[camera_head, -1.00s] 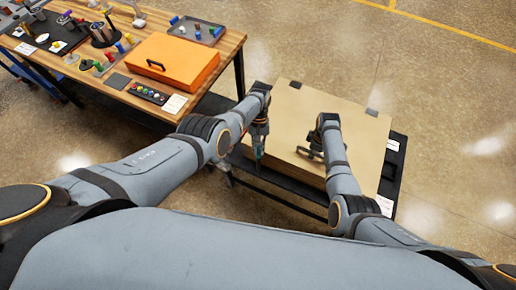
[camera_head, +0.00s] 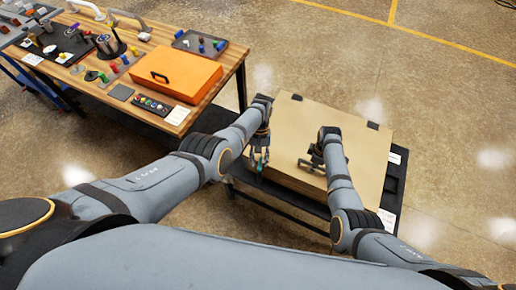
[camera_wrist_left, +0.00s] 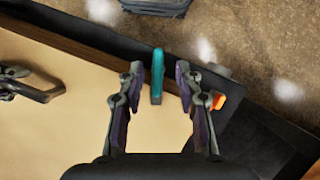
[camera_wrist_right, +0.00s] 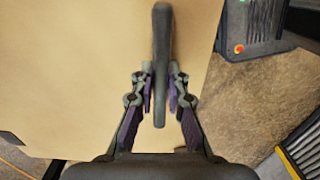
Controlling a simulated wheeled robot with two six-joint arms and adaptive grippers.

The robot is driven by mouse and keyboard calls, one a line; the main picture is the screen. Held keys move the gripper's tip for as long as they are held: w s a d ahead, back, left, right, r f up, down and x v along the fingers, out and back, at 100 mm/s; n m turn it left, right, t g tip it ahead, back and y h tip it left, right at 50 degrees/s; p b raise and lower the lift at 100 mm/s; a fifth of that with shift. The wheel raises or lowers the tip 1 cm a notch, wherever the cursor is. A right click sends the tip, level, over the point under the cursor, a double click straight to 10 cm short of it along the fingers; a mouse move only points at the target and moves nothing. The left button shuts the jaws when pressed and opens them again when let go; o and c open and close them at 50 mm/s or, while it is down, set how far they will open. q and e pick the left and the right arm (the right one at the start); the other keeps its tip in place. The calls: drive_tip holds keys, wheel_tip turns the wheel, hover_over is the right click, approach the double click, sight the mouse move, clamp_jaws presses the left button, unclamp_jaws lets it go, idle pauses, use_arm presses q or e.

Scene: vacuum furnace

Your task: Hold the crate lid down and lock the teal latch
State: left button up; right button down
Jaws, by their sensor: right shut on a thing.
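The tan crate lid (camera_head: 340,130) lies flat on the crate, with dark hinges along its far edge. My right gripper (camera_wrist_right: 161,82) is shut on the dark bar handle (camera_wrist_right: 161,30) standing on the lid; it also shows over the lid in the head view (camera_head: 312,162). The teal latch (camera_wrist_left: 158,70) stands at the lid's edge in the left wrist view. My left gripper (camera_wrist_left: 159,86) is open, with one finger on each side of the latch and visible gaps. In the head view, my left gripper (camera_head: 262,155) hangs at the lid's left edge.
The crate rests on a dark cart (camera_head: 396,175) with white labels. A wooden table (camera_head: 220,85) at the left holds an orange case (camera_head: 180,75), trays and small coloured parts. A small orange piece (camera_wrist_left: 217,101) lies beyond my left gripper's right finger. Floor is open beyond the cart.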

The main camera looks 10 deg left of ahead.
use_arm(q)
drive_tip(key=v, duration=1)
drive_tip(key=shift+s+a+r, duration=0.2)
drive_tip(key=shift+r, duration=0.3)
drive_tip(key=shift+c, duration=0.6)
drive_tip(key=a+f+t+h, duration=0.1)
drive_tip(key=a+f, duration=0.1)
drive_tip(key=s+a+f+t+h, duration=0.1)
drive_tip(key=a+f, duration=0.1)
drive_tip(key=f, duration=0.1)
drive_tip(key=a+f+t, duration=0.1)
drive_tip(key=f, duration=0.2)
drive_tip(key=shift+s+a+f+t+h, duration=0.2)
drive_tip(key=shift+a+f+t+h, duration=0.1)
drive_tip(key=shift+a+h, duration=0.1)
clamp_jaws()
drive_tip(key=s+a+r+m+t+h, duration=0.1)
drive_tip(key=s+a+m+t+h, duration=0.1)
drive_tip(key=s+a+t, duration=0.2)
drive_tip(key=shift+s+a+r+t, duration=0.3)
drive_tip(key=shift+a+t, duration=0.3)
drive_tip(key=shift+t, duration=0.3)
